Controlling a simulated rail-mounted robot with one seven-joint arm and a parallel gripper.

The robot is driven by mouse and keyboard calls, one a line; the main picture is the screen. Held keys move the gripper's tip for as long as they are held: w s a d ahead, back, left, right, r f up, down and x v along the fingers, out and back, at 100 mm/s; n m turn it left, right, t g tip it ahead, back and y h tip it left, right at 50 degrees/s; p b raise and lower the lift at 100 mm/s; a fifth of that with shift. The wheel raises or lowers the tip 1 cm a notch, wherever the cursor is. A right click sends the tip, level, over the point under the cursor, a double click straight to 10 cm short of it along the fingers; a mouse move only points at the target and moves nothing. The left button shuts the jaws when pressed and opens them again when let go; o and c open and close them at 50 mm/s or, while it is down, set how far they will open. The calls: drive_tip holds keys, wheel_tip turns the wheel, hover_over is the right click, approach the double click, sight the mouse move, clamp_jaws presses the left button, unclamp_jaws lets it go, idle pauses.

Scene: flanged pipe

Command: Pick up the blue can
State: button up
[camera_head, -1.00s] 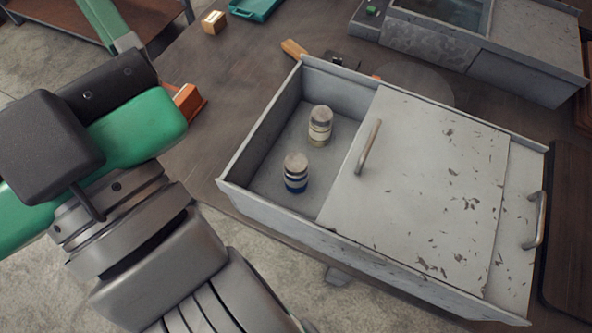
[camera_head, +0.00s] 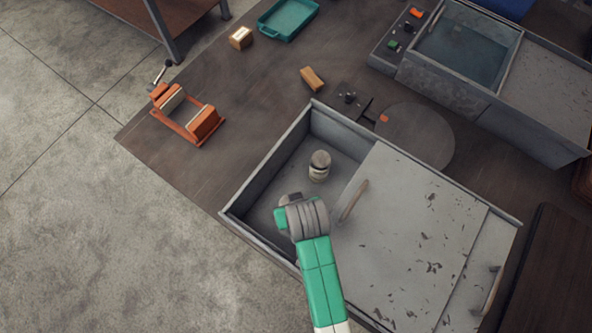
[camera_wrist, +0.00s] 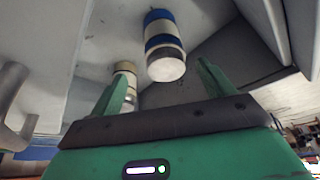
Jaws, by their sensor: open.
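The blue can (camera_wrist: 165,45) has blue and pale bands and shows in the wrist view just beyond my fingers, centred between them. My gripper (camera_wrist: 165,70) is open, with its two green fingers apart and nothing visibly held. In the head view my gripper (camera_head: 287,212) is over the open left part of the grey metal box (camera_head: 262,172), mostly covered by my wrist. The blue can is hidden there behind my arm. A beige can (camera_head: 319,168) stands in the same open part, farther back; it also shows in the wrist view (camera_wrist: 124,88), left of the blue can.
The box's walls surround the open part, and a lid (camera_head: 405,225) with a handle (camera_head: 353,200) covers its right part. An orange vise (camera_head: 190,118), a wooden block (camera_head: 312,78) and a teal tray (camera_head: 288,18) lie on the table beyond. The table between vise and box is clear.

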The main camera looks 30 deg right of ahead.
drive_tip(key=x, duration=0.2)
drive_tip(key=b+x, duration=0.1)
drive_tip(key=x, duration=0.4)
drive_tip(key=shift+w+a+f+b, duration=0.25)
drive_tip(key=shift+w+f+b, duration=0.1)
drive_tip(key=shift+c, duration=0.4)
drive_tip(key=shift+r, duration=0.15)
drive_tip(key=c, duration=1.2)
